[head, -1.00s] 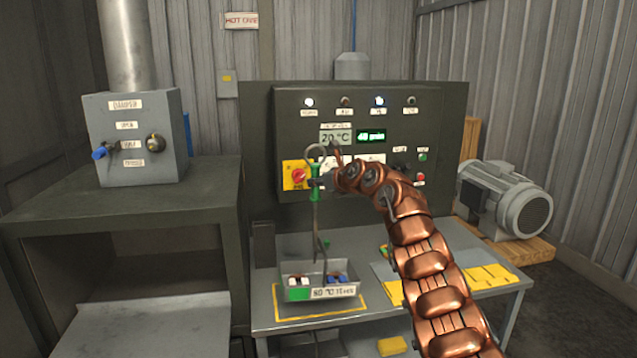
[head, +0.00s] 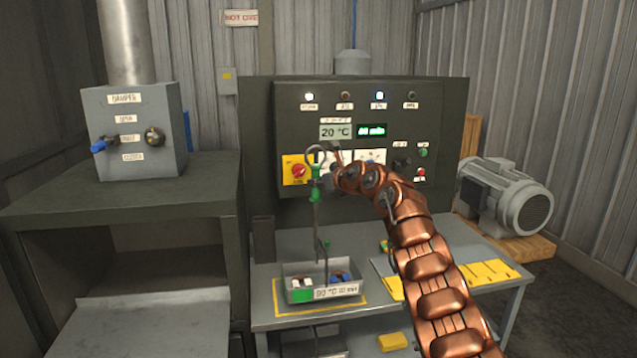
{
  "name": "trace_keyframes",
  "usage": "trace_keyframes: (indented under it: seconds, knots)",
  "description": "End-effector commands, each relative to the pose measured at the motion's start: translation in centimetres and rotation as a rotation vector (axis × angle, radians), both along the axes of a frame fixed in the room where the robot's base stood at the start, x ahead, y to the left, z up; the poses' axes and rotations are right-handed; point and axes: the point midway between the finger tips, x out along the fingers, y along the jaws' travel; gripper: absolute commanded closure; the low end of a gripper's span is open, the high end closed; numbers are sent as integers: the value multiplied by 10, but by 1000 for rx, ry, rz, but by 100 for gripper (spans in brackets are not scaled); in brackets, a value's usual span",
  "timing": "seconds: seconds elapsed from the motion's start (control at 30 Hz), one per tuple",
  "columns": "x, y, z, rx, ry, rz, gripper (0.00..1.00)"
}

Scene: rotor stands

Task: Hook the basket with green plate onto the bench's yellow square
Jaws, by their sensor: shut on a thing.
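The grey basket (head: 345,290) with the green plate (head: 302,296) on its front stands upright within the bench's yellow square outline (head: 290,312). Whether its underside touches the bench is unclear. It holds small white and blue pieces, and its thin handle (head: 327,262) rises from it. My gripper (head: 323,176), mostly hidden by my copper arm and small in view, is shut on a hook tool (head: 316,212) with a ring top and green collars. The tool hangs down close to the basket's handle; whether its hook touches the handle I cannot tell.
The control panel (head: 440,115) stands close behind the gripper. A grey plate with yellow pieces (head: 490,272) lies on the bench's right side. A furnace table (head: 190,200) with a damper box (head: 140,110) is left. A motor (head: 510,197) is at the right.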

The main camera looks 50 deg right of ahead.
Motion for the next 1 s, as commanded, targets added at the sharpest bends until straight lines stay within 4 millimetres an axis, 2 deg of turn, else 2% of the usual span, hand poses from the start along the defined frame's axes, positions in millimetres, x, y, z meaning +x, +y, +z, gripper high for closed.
trace_keyframes:
  seconds: [1.0]
  knots:
    - [0, 0, -27, -3, -5, 0, 100]
